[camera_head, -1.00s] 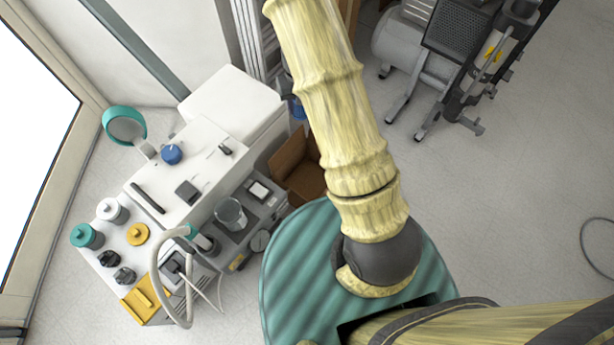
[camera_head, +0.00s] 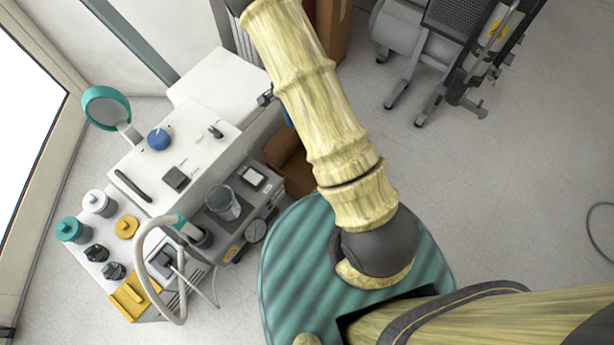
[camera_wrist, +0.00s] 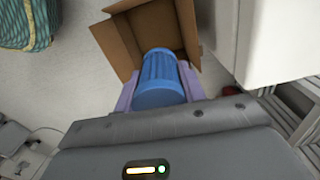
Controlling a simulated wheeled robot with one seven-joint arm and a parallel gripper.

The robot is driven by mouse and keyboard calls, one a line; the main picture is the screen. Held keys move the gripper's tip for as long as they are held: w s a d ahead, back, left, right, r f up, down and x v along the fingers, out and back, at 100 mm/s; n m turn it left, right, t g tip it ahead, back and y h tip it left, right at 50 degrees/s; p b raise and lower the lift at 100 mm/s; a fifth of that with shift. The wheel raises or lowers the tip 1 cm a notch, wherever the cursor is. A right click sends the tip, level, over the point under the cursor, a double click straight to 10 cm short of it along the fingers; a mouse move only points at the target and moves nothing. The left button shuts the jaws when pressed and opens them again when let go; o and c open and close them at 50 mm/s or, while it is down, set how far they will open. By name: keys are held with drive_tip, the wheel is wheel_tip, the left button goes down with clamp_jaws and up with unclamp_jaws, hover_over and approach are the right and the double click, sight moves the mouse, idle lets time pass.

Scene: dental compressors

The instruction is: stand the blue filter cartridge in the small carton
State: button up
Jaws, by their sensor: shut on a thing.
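The blue filter cartridge (camera_wrist: 160,80) is ribbed and round. It sits between the purple fingers of my gripper (camera_wrist: 158,86), which is shut on it. The small carton (camera_wrist: 118,47) is brown with open flaps. In the wrist view it lies just beyond the cartridge, whose far end overlaps the carton's opening. I cannot tell how far inside it is. In the head view a brown carton (camera_head: 287,162) shows on the floor beside the cabinet, partly hidden by my arm.
A white-topped cabinet (camera_head: 185,145) with jars, a hose and a gauge stands close left of the carton. A taller brown box (camera_head: 335,35) is behind my arm. A grey wheeled machine (camera_head: 440,45) stands upper right. The floor at right is mostly clear.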

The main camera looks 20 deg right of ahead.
wheel_tip(320, 180, down, 11)
drive_tip(key=m+b, duration=0.5)
drive_tip(key=m, duration=0.4)
drive_tip(key=m+b, duration=0.5)
drive_tip(key=m, duration=0.7)
hover_over(300, 181)
wheel_tip(300, 181, down, 11)
drive_tip(key=shift+d+f+m, duration=0.1)
drive_tip(key=shift+m, duration=0.3)
wheel_tip(300, 181, down, 14)
drive_tip(key=b, duration=0.8)
drive_tip(key=shift+r+b, duration=0.25)
drive_tip(key=shift+b, duration=0.15)
drive_tip(key=shift+f+b, duration=1.5)
drive_tip(key=shift+f, duration=0.7)
